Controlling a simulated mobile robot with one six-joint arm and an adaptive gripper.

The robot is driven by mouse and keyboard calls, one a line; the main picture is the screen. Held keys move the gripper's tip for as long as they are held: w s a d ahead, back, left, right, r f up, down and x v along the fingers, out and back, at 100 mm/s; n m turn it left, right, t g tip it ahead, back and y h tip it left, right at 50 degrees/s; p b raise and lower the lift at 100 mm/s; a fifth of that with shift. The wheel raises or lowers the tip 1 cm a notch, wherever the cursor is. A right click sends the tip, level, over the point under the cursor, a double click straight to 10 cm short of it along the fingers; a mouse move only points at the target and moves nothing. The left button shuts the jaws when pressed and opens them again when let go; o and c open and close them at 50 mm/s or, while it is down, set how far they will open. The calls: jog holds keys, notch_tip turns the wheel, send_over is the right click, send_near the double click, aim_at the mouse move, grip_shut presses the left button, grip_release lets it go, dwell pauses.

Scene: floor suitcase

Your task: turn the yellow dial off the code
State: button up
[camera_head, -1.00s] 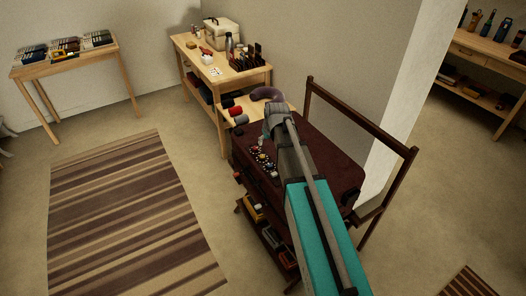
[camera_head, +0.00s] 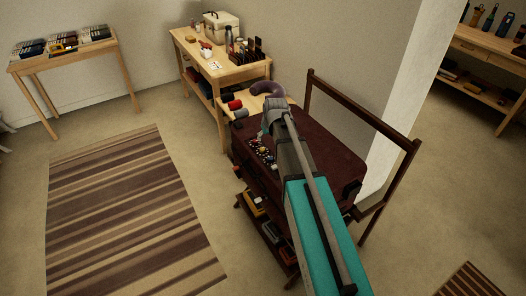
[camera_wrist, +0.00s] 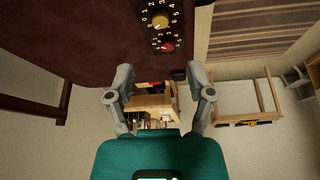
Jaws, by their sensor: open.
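The dark maroon suitcase (camera_head: 325,148) lies flat on a wooden rack, and its side with the dials faces left in the head view. In the wrist view the yellow dial (camera_wrist: 161,22) sits on a black plate with white numbers around it, near the top edge. A red dial (camera_wrist: 167,47) is just below it. Where the yellow dial points is too small to tell. My gripper (camera_wrist: 160,75) is open and empty, its fingers apart and clear of both dials. In the head view my arm covers part of the suitcase and the gripper tips are hard to make out.
The rack's tall wooden frame (camera_head: 362,103) rises behind the suitcase, close to the wall corner. A lower shelf with small items (camera_head: 252,203) is under it. A workbench (camera_head: 222,62) with tools stands behind. The striped rug (camera_head: 125,215) on the left is clear.

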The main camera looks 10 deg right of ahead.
aim_at(262, 149)
jog(key=shift+b+x, duration=4.75)
jog(key=shift+x, duration=0.75)
grip_shut()
